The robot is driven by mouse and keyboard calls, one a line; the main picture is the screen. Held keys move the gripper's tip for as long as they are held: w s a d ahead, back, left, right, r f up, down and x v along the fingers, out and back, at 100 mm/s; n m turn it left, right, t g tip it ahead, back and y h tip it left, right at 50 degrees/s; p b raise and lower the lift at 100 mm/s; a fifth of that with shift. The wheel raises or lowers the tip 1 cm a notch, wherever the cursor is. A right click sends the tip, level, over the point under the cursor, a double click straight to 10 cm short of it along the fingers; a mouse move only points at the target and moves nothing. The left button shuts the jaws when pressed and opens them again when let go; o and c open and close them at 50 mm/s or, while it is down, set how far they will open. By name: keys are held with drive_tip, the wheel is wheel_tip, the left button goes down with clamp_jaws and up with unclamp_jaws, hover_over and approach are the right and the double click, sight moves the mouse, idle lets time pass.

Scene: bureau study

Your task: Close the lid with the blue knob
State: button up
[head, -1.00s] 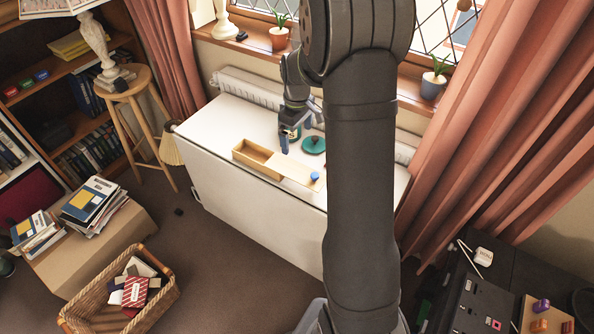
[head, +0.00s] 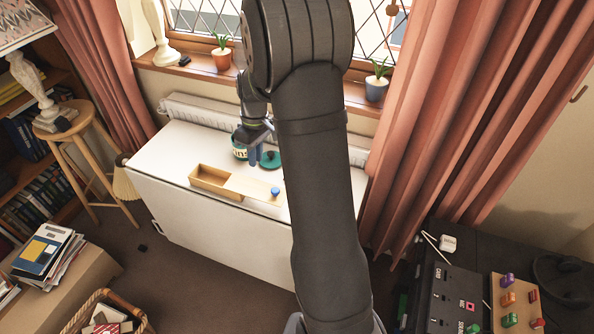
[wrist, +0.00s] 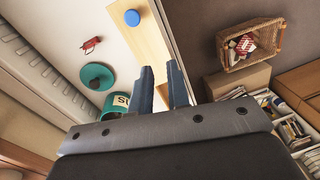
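A long, light wooden box (head: 206,186) lies near the front edge of the white table. Its left part is open and looks empty. Its flat wooden lid (head: 247,187) extends to the right, with the blue knob (head: 275,190) near its right end. In the wrist view the lid (wrist: 148,38) and blue knob (wrist: 132,17) lie beyond my fingertips. My gripper (head: 256,158) is above the table, behind the box and left of the knob. In the wrist view my gripper (wrist: 161,79) has its two fingers apart with nothing between them.
A green tin (head: 239,149) stands close behind my gripper, and a round teal lid (head: 271,160) lies beside it. A small red object (wrist: 91,44) lies on the table. A radiator (head: 200,112) and window run along the back. The table's front left is clear.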

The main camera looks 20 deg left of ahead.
sight(241, 189)
drive_tip(key=s+d+f+m+g+y, duration=0.1)
drive_tip(key=s+d+f+m+g, duration=0.1)
drive_tip(key=s+d+f+m, duration=0.1)
drive_tip(key=s+d+f+m+g+y, duration=0.2)
drive_tip(key=s+d+f+m+g, duration=0.1)
drive_tip(key=d+f+m, duration=0.1)
drive_tip(key=shift+s+d+f+m, duration=0.15)
drive_tip(key=shift+s+f+m, duration=0.2)
drive_tip(key=shift+m, duration=0.05)
clamp_jaws()
drive_tip(key=d+f+m+t+y, duration=0.2)
drive_tip(key=d+m+t+y, duration=0.4)
drive_tip(key=m, duration=1)
drive_tip(key=d+f+m+t+y, duration=0.2)
drive_tip(key=d+m+t+y, duration=0.45)
drive_tip(key=m, duration=0.95)
drive_tip(key=shift+t+h, duration=0.55)
drive_tip(key=shift+h, duration=0.4)
drive_tip(key=shift+x, duration=6.6)
drive_tip(key=shift+w+r, duration=0.15)
drive_tip(key=a, duration=1.5)
drive_tip(key=shift+a, duration=0.1)
drive_tip(key=v, duration=1.4)
